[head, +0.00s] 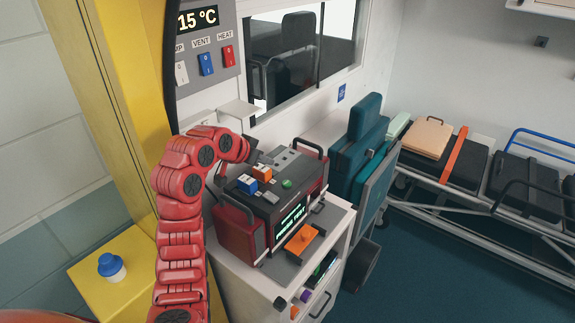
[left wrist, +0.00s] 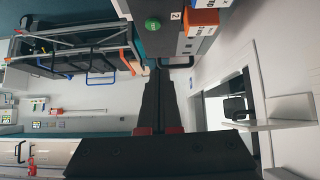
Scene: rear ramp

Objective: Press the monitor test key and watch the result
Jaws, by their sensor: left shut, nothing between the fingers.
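The monitor (head: 262,205) is a dark red and grey unit standing on a white cabinet, with green text on its front screen (head: 291,218). Its top carries a green round button (head: 287,184), an orange key (head: 262,172) and a blue key (head: 246,184). The green button (left wrist: 152,25) and the orange key (left wrist: 203,18) also show at the top of the left wrist view. My left gripper (head: 257,158) is shut and empty, by the monitor's back edge; its fingertips (left wrist: 159,72) look apart from the button. My right gripper is out of view.
A small wall shelf (head: 240,110) and a switch panel (head: 207,50) are behind my arm. A teal seat (head: 362,150) stands right. A blue-capped jar (head: 110,266) sits on a yellow box at left.

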